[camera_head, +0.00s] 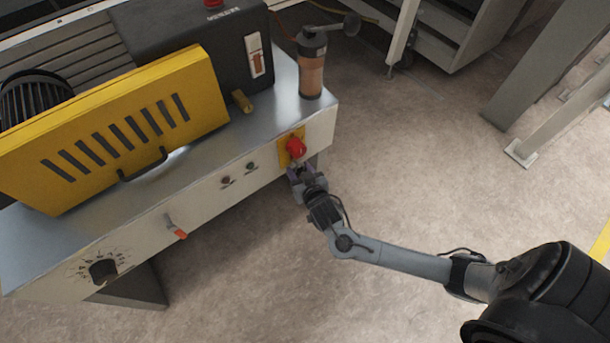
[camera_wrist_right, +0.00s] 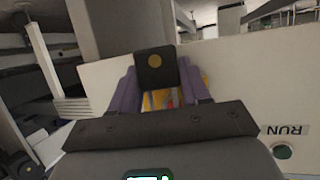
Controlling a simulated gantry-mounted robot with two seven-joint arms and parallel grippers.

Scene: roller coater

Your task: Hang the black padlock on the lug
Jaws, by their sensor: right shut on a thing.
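The black padlock (camera_wrist_right: 155,75), with a round brass-coloured spot on its face, shows upright between the purple fingers of my right gripper (camera_wrist_right: 160,88) in the right wrist view. The right gripper (camera_head: 304,176) is shut on it. In the head view it is just below the red rotary switch (camera_head: 296,148) on a yellow plate (camera_head: 284,158), at the right end of the machine's front. The padlock cannot be made out there. The lug is not clearly visible; I cannot tell whether the padlock's shackle touches it. My left gripper is not in view.
The machine front carries two small buttons (camera_head: 239,174), an orange-tipped lever (camera_head: 176,229) and a black dial (camera_head: 103,270). A yellow slotted guard (camera_head: 115,130) and an amber-brown cylinder (camera_head: 311,75) stand on top. The floor (camera_head: 420,170) on the right is open.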

